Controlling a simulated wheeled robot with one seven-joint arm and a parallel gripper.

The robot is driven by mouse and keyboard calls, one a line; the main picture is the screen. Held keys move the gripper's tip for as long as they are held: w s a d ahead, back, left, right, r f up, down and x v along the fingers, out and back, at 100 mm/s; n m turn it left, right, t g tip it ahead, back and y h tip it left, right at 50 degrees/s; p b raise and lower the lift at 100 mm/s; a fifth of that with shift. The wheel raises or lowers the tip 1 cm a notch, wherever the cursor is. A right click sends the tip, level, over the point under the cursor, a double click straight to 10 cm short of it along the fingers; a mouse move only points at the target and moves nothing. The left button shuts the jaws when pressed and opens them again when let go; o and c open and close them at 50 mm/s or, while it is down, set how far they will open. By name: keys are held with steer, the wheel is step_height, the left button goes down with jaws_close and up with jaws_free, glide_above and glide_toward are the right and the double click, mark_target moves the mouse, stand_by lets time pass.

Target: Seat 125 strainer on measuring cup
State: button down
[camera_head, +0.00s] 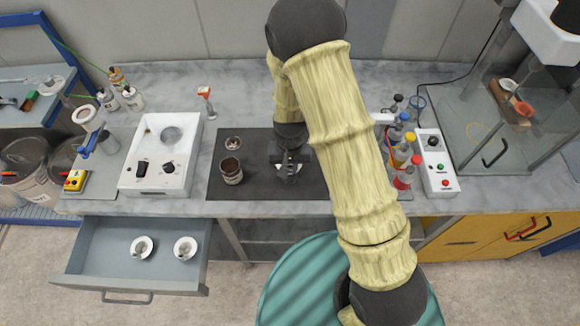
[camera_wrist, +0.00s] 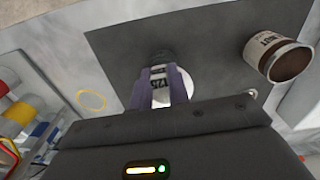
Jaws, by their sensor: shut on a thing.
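My gripper (camera_head: 288,160) is over the dark mat, right of the open can. In the wrist view its two fingers (camera_wrist: 164,90) are shut on a piece with a white label reading 125 (camera_wrist: 160,88), which I take as the 125 strainer. A pale round shape (camera_wrist: 187,80) shows partly behind the right finger; I cannot tell if it is the strainer's bowl or something below. In the head view a pale shape (camera_head: 288,172) shows under my gripper. I cannot make out the measuring cup for sure, nor whether the strainer touches anything.
An open labelled can (camera_head: 232,172) stands on the dark mat (camera_head: 258,190), with a small round container (camera_head: 233,143) behind it. A white device (camera_head: 161,155) stands left, several colour-capped bottles (camera_head: 403,165) right. An open drawer (camera_head: 100,262) in front holds two white cones (camera_head: 141,246).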

steer(key=c, duration=1.4)
jaws_free()
steer(key=shift+s+d+f, duration=0.1)
steer(key=shift+s+f, duration=0.3)
steer(key=shift+f, duration=0.15)
steer(key=shift+o, duration=0.3)
steer(key=shift+w+r+p, duration=0.15)
steer(key=shift+r+p, duration=0.45)
steer(key=shift+o, duration=0.4)
steer(key=r+p, duration=0.4)
steer(key=r, duration=0.2)
steer(key=shift+w+r+p, duration=0.2)
steer(key=shift+p, duration=0.15)
steer(key=shift+r+p, duration=0.45)
steer(key=shift+r, duration=0.3)
steer(key=shift+d+r+b, duration=0.3)
steer(key=shift+d+b, duration=0.05)
steer(key=shift+b, duration=0.2)
steer(key=s+d+r+t+b, duration=0.2)
steer(key=s+d+r+b, duration=0.5)
steer(key=d, duration=0.5)
steer(key=s+b, duration=0.2)
steer(key=shift+d+b, duration=0.15)
steer(key=shift+b, duration=0.15)
steer(key=shift+r, duration=0.1)
